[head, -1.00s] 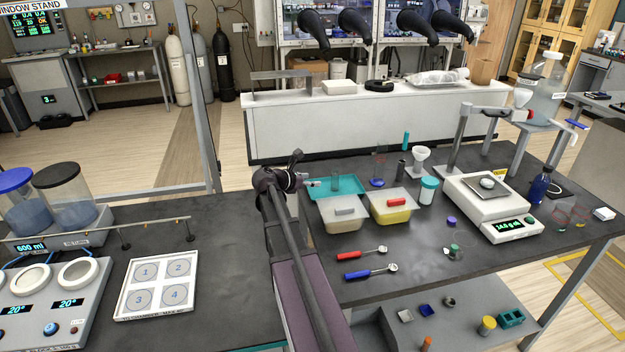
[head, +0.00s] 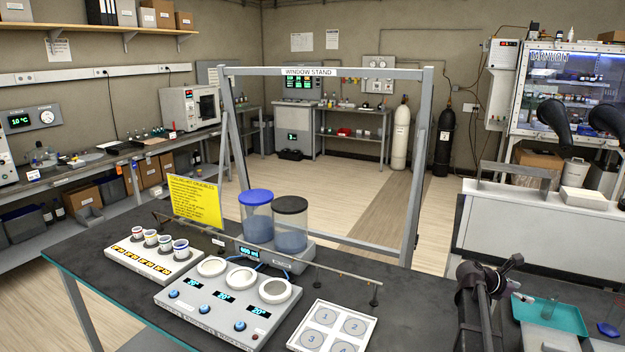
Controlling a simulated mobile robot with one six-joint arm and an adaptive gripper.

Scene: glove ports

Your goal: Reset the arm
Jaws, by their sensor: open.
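My arm rises at the lower right of the head view. Its end, my gripper (head: 522,297), is small and partly hidden behind my dark wrist links. It is open, with nothing seen held in it. It points right, close to the left end of a teal tray (head: 572,318) on the dark bench; I cannot tell whether it touches. A clear glass vessel (head: 549,306) stands in the tray.
Left of my arm lies a white plate with pads numbered 1 to 4 (head: 333,327). A grey heater unit (head: 228,303), a crucible rack (head: 153,258), two lidded jars (head: 291,227) and a thin rail (head: 330,272) stand farther left. A window stand frame (head: 424,165) rises behind.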

